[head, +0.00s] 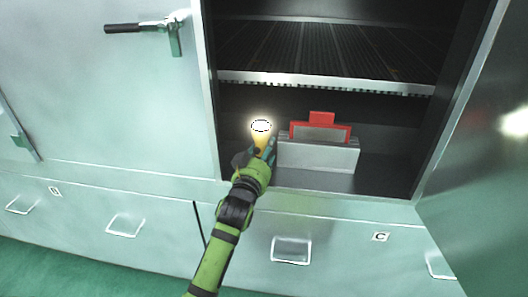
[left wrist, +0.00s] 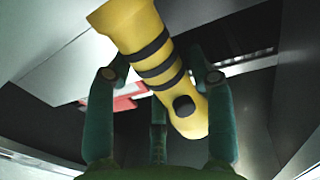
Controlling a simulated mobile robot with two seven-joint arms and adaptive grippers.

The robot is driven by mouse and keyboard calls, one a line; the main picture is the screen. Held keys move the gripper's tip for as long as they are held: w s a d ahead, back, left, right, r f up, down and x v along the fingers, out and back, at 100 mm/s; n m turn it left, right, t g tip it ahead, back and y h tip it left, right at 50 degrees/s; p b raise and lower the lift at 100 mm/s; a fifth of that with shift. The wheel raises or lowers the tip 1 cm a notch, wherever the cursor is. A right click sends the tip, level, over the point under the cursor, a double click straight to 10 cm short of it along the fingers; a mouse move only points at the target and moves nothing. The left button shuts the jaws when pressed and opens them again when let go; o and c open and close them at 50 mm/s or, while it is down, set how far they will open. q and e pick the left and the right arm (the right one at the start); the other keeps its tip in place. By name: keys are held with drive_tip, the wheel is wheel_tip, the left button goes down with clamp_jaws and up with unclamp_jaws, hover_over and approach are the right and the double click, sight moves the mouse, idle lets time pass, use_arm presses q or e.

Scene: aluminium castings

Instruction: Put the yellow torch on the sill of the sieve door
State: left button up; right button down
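The yellow torch (head: 262,140) shows in the head view with its bright round lens facing up towards the camera. In the left wrist view the torch (left wrist: 150,55) is yellow with black bands and a black button, and lies tilted between the fingers. My left gripper (head: 258,160) is shut on the torch, with fingers on both sides of it (left wrist: 160,75). The sill (head: 350,183) is the lower front ledge of the open sieve door. The torch appears over the sill's left part; its lower end is hidden, so I cannot tell whether it touches the sill. My right gripper is out of view.
A grey box (head: 320,157) with a red-framed piece (head: 320,128) stands inside the opening, close right of the gripper. A ribbed shelf edge (head: 330,83) runs above. The open door (head: 480,160) is at right. The sill's right part is clear.

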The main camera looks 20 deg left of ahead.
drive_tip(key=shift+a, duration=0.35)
use_arm(q)
drive_tip(key=shift+r, duration=0.3)
drive_tip(key=s+d, duration=0.1)
drive_tip(key=s, duration=1)
drive_tip(key=shift+s+d, duration=0.4)
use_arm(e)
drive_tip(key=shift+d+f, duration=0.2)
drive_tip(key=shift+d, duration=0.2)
use_arm(q)
drive_tip(key=shift+f, duration=0.15)
